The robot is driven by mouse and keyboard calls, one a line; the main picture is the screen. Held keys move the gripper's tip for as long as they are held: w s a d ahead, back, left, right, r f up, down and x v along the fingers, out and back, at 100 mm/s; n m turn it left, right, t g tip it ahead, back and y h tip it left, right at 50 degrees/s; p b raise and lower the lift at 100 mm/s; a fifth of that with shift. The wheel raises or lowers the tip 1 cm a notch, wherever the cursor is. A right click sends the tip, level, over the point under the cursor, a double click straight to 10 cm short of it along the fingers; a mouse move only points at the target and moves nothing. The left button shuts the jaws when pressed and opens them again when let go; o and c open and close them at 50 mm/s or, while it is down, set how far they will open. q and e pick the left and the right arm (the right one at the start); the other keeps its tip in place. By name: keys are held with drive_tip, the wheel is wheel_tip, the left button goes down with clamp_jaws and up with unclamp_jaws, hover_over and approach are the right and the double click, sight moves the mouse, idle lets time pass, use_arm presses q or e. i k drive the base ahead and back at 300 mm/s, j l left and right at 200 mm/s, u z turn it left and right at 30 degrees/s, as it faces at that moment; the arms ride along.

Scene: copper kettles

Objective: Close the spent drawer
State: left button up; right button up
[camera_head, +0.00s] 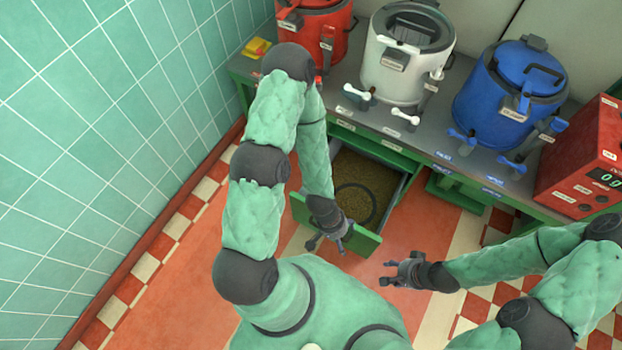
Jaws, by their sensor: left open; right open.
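The spent drawer (367,243) is pulled out from under the counter below the white kettle. It has a green front panel, grey side walls and brown grainy contents with a dark ring outline on them. My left gripper (328,246) is open at the drawer's front panel, overlapping its middle in the picture. I cannot tell whether it touches the panel, and it hides part of the panel. My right gripper (386,273) is open and empty, over the floor to the right of and below the drawer front.
The counter (437,148) carries a red kettle (325,28), a white kettle (400,75), a blue kettle (500,105) and a red control box (590,165) with a display. A yellow item (256,47) lies at the left end. A tiled wall (90,110) bounds the left; the floor before the drawer is clear.

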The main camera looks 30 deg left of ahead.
sight(349, 163)
drive_tip(key=k+u, duration=0.35)
drive_tip(key=k+j+u, duration=0.15)
drive_tip(key=k+u, duration=0.25)
drive_tip(key=i, duration=0.05)
